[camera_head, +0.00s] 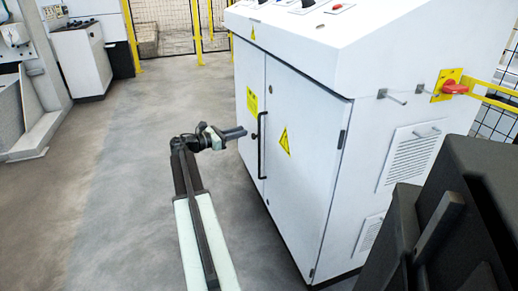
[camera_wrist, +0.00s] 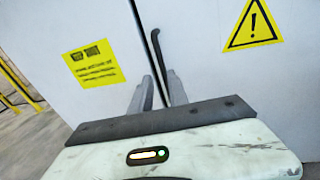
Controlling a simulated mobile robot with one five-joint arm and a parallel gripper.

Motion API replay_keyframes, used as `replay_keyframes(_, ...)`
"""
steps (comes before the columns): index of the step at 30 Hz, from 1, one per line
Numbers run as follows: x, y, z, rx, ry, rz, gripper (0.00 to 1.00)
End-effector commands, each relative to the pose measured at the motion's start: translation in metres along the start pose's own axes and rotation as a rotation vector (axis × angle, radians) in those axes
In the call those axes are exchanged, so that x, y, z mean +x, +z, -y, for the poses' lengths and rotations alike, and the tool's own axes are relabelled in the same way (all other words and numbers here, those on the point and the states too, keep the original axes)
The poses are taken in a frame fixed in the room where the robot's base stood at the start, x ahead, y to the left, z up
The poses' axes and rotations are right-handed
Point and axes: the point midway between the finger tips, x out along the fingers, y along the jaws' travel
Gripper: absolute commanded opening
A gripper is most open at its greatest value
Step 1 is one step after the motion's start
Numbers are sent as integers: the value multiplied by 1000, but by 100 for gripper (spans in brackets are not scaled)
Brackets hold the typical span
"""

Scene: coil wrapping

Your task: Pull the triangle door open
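The triangle door (camera_head: 300,165) is the right-hand door of a white cabinet and carries a yellow warning triangle (camera_head: 284,141); the triangle also shows in the wrist view (camera_wrist: 254,26). The door looks shut. Its black vertical handle (camera_head: 262,160) runs along its left edge, beside the door seam. My gripper (camera_head: 242,132) is in front of the cabinet, just left of the handle in the head view. In the wrist view my gripper (camera_wrist: 159,78) has its two fingers apart, with the handle (camera_wrist: 157,52) lined up between them. I cannot tell whether they touch it.
The left cabinet door (camera_head: 247,90) bears a yellow rectangular label (camera_head: 251,101). A red rotary switch (camera_head: 455,87) and hooks stick out on the cabinet's right side. The grey floor (camera_head: 120,200) left of the cabinet is clear. Yellow posts and mesh fencing stand behind.

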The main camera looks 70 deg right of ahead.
Motion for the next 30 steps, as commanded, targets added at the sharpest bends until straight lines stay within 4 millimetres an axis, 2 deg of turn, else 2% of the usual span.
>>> replay_keyframes(1, 10, -7, 1, -24, -9, 21, 21)
replay_keyframes(10, 28, 1, 2, -49, -15, 41, 21)
replay_keyframes(16, 65, 2, 2, -48, -16, 40, 21)
replay_keyframes(21, 87, 3, 2, -47, -14, 39, 21)
replay_keyframes(30, 92, 3, 2, -46, -12, 39, 21)
